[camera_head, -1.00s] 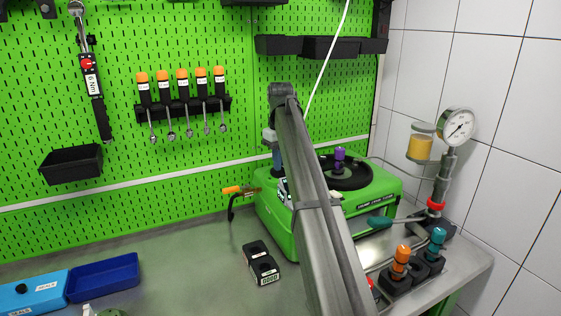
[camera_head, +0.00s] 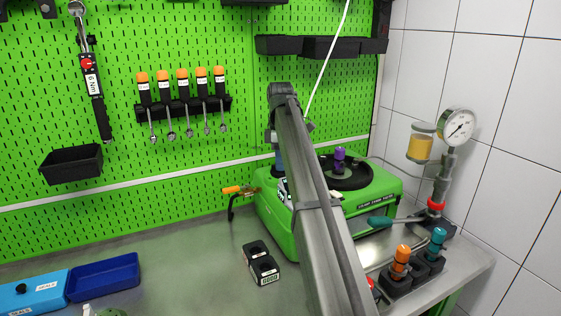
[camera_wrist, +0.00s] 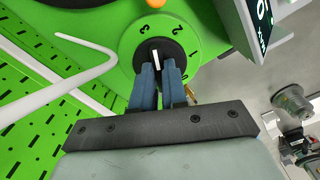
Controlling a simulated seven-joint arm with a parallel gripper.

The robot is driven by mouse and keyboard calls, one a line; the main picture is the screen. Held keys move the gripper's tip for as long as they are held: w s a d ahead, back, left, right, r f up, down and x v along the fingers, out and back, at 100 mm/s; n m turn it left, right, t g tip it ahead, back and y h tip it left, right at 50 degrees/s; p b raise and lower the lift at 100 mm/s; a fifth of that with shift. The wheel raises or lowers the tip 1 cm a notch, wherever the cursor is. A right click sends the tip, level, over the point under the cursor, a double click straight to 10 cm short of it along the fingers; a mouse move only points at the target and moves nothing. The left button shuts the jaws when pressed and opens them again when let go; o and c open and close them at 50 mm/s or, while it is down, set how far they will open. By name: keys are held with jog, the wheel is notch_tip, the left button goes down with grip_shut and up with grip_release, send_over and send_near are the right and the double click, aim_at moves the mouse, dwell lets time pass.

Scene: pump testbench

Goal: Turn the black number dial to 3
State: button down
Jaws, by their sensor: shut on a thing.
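The black number dial (camera_wrist: 173,53) shows in the wrist view as a round black knob with a white mark, set in a green disc (camera_wrist: 206,43) with dark numerals. The white mark runs near upright, tilted slightly to the upper left, and a numeral lies above and left of it. I cannot read exactly which number it meets. My gripper (camera_wrist: 158,66) is shut on the knob, with its blue fingers on either side of the white mark. In the head view, my arm hides the dial and most of the gripper.
The green pump unit (camera_head: 375,193) stands against the pegboard (camera_head: 190,50). A white hose (camera_wrist: 60,97) passes left of the dial in the wrist view. A display panel (camera_wrist: 262,20) is at upper right. A black box (camera_head: 260,264) sits on the bench; bare bench lies to its left.

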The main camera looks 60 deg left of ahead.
jog(key=shift+n, duration=1.2)
jog(key=c, duration=1.2)
grip_release()
jog(key=shift+o, duration=0.2)
notch_tip(320, 180, up, 12)
